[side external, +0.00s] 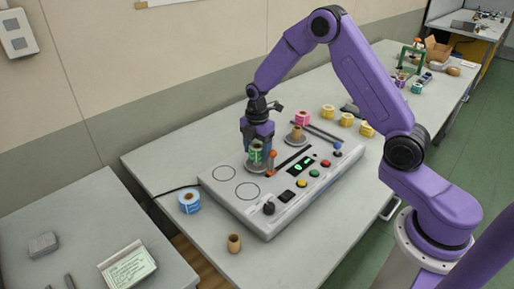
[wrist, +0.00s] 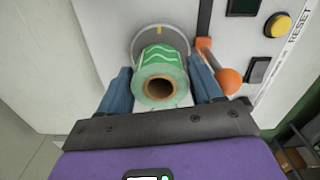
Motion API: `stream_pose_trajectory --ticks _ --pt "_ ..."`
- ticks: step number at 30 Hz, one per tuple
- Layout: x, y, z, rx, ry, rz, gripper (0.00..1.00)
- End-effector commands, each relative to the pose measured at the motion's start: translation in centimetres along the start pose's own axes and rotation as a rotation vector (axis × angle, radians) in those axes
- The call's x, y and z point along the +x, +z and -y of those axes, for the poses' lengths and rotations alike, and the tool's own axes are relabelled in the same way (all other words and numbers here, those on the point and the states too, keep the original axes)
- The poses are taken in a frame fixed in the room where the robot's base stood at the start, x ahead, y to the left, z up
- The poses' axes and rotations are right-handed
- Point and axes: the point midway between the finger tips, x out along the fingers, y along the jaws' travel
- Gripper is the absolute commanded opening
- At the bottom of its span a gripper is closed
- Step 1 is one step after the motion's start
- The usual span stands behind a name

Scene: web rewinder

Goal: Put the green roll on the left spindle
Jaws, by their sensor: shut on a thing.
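The green roll (side external: 256,154) has a brown cardboard core and white wavy lines, seen from its open end in the wrist view (wrist: 152,96). My gripper (side external: 258,148) is shut on it, with a blue finger on each side in the wrist view. The roll is upright at the left grey disc (side external: 250,167) of the machine, which also shows behind it in the wrist view (wrist: 148,33). The left spindle itself is hidden; I cannot tell whether the roll rests on the disc or sits just above it.
An orange-knobbed lever (wrist: 229,81) stands close right of the roll. A blue roll (side external: 189,201) and a loose core (side external: 234,243) lie on the table in front.

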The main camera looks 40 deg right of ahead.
Motion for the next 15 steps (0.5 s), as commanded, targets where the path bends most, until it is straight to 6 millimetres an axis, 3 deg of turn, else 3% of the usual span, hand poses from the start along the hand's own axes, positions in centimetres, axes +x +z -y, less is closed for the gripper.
stream_pose_trajectory --ticks 15 --pt "0.73 0.00 0.07 0.000 -0.003 0.000 0.43"
